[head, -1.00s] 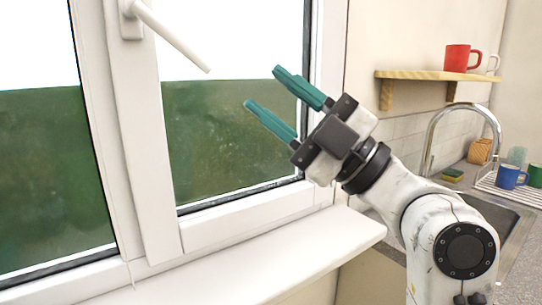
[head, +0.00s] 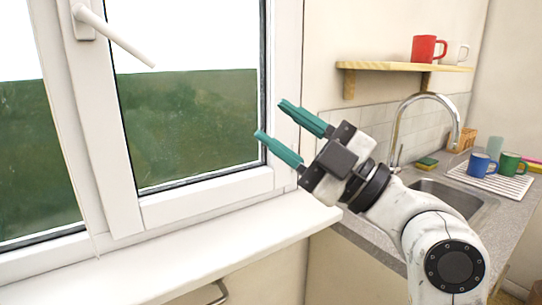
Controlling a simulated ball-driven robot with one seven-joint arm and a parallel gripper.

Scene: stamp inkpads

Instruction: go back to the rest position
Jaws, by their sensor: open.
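My gripper (head: 283,122) is in the middle of the head view, in front of the window's right side. Its two teal fingers are apart and point up and to the left, with nothing between them. My arm reaches up from the lower right, bent, with the gripper raised above the right end of the white windowsill (head: 190,252). The arm hides part of the counter and sill corner behind it.
The window (head: 185,125) with its white handle (head: 115,36) fills the left. A wooden shelf (head: 400,67) holds a red mug (head: 427,48) and a white mug. At right are a sink (head: 440,196), a tap, a sponge, and a rack with blue (head: 478,165) and green (head: 510,164) mugs.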

